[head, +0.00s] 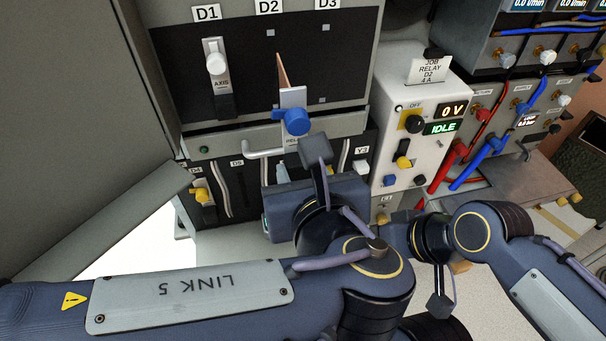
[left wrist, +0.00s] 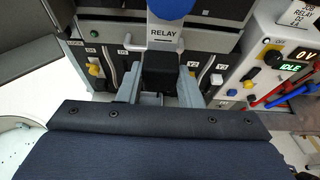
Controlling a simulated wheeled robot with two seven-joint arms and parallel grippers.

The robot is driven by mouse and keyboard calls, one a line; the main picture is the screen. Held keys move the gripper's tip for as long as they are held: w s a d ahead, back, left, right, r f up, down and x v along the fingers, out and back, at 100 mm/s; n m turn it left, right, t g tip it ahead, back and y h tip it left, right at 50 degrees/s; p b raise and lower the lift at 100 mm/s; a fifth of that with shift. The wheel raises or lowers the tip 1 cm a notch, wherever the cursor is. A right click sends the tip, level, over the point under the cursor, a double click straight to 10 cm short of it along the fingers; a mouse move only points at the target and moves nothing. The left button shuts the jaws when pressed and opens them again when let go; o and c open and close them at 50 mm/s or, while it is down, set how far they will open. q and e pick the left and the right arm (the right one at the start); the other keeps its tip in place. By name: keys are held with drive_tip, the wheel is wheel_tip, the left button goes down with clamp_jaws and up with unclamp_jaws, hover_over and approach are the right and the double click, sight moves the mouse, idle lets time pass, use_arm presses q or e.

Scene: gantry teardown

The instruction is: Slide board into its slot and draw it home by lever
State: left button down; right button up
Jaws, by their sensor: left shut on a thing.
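The relay board (head: 292,98) stands at slot D2 of the dark rack (head: 240,75). Its light faceplate carries a blue knob (head: 297,121), and a thin tan edge shows above it. How deep it sits I cannot tell. In the left wrist view its RELAY label (left wrist: 164,35) shows under the blue knob (left wrist: 172,7). My left gripper (left wrist: 160,86) is shut on the board's dark lower handle block, with one finger on each side. In the head view my wrist hides most of that grip. My right arm shows at the right, but its gripper fingers are not visible.
The AXIS board (head: 217,75) with a white knob fills D1. D3 shows no board. A white control box (head: 420,115) at the right reads 0 V and IDLE. A pale bar handle (head: 265,152), cables and a yellow connector (head: 201,195) lie below the slots. Red and blue hoses run at right.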

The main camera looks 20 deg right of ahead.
sight(296, 151)
use_arm(q)
drive_tip(key=shift+w+d+p, duration=0.15)
drive_tip(key=shift+w+p, duration=0.15)
drive_tip(key=shift+w, duration=2.7)
